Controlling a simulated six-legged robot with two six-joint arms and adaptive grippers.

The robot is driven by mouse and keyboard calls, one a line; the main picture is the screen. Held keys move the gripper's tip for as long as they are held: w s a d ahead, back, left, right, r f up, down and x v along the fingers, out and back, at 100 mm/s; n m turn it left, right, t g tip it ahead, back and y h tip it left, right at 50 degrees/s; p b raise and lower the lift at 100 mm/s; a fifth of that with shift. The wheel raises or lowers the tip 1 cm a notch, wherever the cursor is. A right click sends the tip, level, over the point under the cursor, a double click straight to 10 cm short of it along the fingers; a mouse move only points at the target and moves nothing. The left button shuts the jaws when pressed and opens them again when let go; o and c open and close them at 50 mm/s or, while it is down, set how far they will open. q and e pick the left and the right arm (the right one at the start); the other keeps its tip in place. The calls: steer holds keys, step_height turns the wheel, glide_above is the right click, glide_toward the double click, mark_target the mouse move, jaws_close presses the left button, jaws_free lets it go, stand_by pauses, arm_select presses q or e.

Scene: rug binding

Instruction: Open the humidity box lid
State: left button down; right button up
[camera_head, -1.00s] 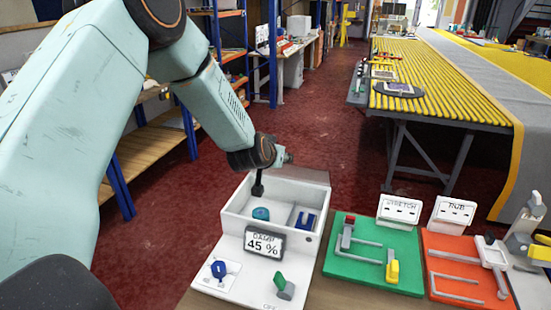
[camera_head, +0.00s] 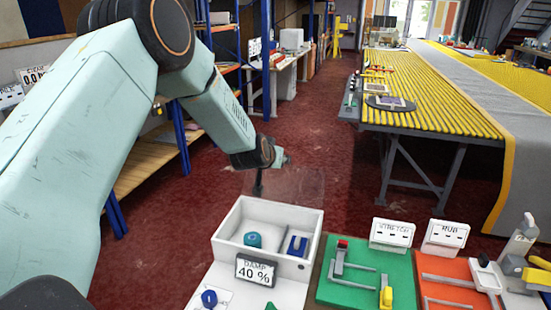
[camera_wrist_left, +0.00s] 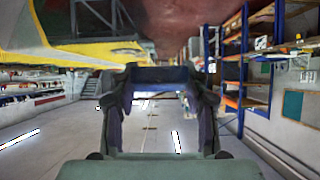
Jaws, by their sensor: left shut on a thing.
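The humidity box (camera_head: 228,222) is white, with a "DAMP 40 %" display (camera_head: 256,270) on its front. Its top is open, with a teal round piece (camera_head: 253,239) and a blue piece (camera_head: 298,245) inside. A faint clear panel, seemingly the lid (camera_head: 300,184), stands raised along the back edge. My left gripper (camera_head: 258,190) points down by the panel's left side, above the back of the box. In the left wrist view its fingers (camera_wrist_left: 160,76) are shut on a thin dark bar, seemingly the lid's edge or handle. My right gripper is out of view.
A green fixture (camera_head: 350,290) and an orange fixture (camera_head: 450,268) stand right of the box. A yellow roller table (camera_head: 430,105) with a grey rug is behind them. Blue shelving (camera_head: 180,138) stands at the left. Red floor behind the box is free.

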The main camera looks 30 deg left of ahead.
arm_select(q)
steer(key=shift+w+r, duration=0.15)
steer(key=c, duration=1)
jaws_free()
steer(key=shift+c, duration=0.2)
steer(key=o, duration=0.4)
steer(key=shift+f, duration=0.2)
steer(key=shift+s, duration=0.2)
steer(key=v, duration=1.1)
steer(key=shift+s+r, duration=0.2)
steer(key=shift+s, duration=0.1)
steer(key=shift+d, duration=0.1)
